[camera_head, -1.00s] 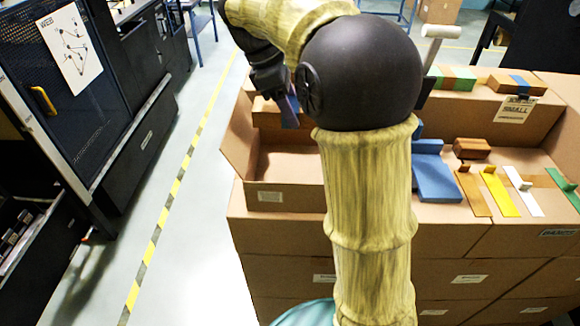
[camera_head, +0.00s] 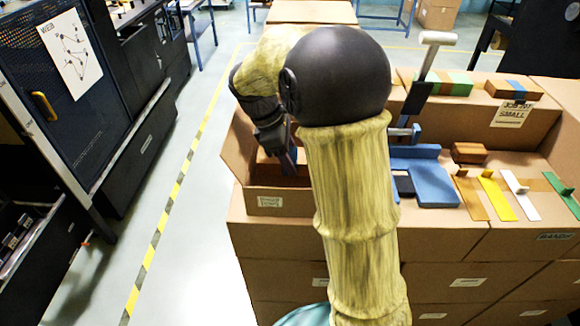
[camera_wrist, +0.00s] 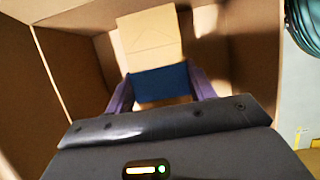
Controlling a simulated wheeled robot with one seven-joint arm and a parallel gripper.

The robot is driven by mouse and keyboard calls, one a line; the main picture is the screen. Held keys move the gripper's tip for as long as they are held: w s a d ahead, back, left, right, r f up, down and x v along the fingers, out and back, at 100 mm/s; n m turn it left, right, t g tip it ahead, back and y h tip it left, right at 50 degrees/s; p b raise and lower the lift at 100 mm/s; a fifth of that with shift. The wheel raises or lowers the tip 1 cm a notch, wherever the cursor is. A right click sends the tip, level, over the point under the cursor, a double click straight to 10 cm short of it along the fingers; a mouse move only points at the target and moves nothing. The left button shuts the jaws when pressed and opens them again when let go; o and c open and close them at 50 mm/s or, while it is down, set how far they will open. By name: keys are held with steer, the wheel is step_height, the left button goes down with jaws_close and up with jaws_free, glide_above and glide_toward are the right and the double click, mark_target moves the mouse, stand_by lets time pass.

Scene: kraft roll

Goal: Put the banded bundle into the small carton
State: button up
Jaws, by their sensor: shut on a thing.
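The banded bundle, a tan block with a blue band (camera_wrist: 160,82), is between the two purple fingers of my gripper (camera_wrist: 162,92) in the wrist view. My gripper is shut on it across the band. In the head view my gripper (camera_head: 289,160) points down inside the open carton (camera_head: 270,201) at the left of the counter, with a brown part of the bundle (camera_head: 267,164) showing beside it. Carton walls (camera_wrist: 250,60) surround the bundle in the wrist view. Whether its underside touches the carton floor cannot be told.
Right of my arm lie a blue fixture (camera_head: 432,180), a brown block (camera_head: 468,152) and orange, yellow, white and green strips (camera_head: 497,197). Banded blocks (camera_head: 514,88) lie on the back ledge above a "SMALL" label (camera_head: 512,113). The aisle floor at left is clear.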

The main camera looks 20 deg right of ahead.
steer(key=shift+f, duration=2)
steer(key=shift+f, duration=0.2)
steer(key=o, duration=1.1)
steer(key=shift+c, duration=0.2)
steer(key=shift+r, duration=0.1)
steer(key=v, duration=1.2)
steer(key=shift+b, duration=0.35)
steer(key=shift+r, duration=0.1)
